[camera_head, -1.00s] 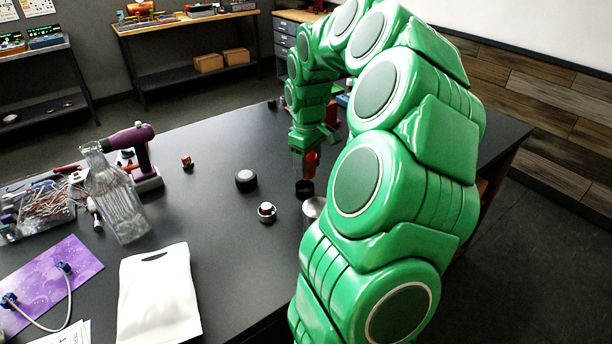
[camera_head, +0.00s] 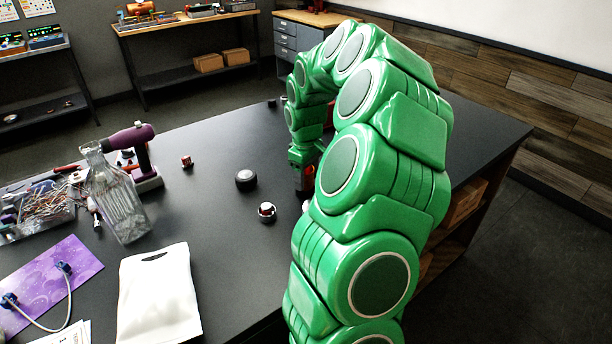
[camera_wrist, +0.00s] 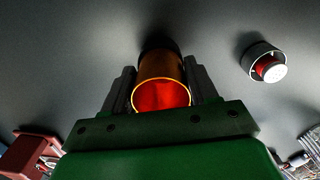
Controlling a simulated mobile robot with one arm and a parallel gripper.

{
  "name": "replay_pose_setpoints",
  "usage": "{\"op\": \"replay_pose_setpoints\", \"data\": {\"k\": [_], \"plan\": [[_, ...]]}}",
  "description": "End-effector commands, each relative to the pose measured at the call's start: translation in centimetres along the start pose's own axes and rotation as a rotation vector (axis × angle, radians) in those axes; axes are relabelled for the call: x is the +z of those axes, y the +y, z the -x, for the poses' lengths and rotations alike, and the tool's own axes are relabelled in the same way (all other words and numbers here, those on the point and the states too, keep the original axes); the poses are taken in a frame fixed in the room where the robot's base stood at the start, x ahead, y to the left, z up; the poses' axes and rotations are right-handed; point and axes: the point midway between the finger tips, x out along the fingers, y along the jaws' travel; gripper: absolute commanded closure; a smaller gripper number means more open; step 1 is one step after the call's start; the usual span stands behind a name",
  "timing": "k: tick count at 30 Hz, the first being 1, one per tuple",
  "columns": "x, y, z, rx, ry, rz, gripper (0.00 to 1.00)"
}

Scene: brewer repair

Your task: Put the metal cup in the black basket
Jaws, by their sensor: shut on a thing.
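My gripper (camera_wrist: 160,95) is shut on an orange, shiny cylinder, open at the near end and red inside, which appears to be the metal cup (camera_wrist: 161,68). In the head view the gripper is largely hidden behind my arm, and a red-dark part of the cup (camera_head: 302,178) shows below it. A black round piece, likely the black basket (camera_wrist: 158,43), shows at the cup's far end in the wrist view. I cannot tell whether the cup is inside it or only above it. In the head view the basket is hidden.
A glass bottle (camera_head: 117,200), a purple tool (camera_head: 140,148) and a white bag (camera_head: 158,295) lie further left.

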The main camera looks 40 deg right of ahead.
Motion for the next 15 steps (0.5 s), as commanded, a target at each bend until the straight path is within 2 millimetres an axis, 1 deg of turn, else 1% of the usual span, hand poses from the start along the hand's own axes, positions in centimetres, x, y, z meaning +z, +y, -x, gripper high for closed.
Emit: {"op": "replay_pose_setpoints", "data": {"k": [6, 7, 11, 15], "plan": [[0.01, 0.02, -0.24, 0.000, 0.000, 0.000, 0.78], [0.00, 0.02, -0.21, 0.001, 0.000, 0.000, 0.37], [-0.01, 0.03, -0.18, 0.001, 0.000, 0.000, 0.18], [0.00, 0.02, -0.18, 0.000, 0.000, 0.000, 0.16]]}}
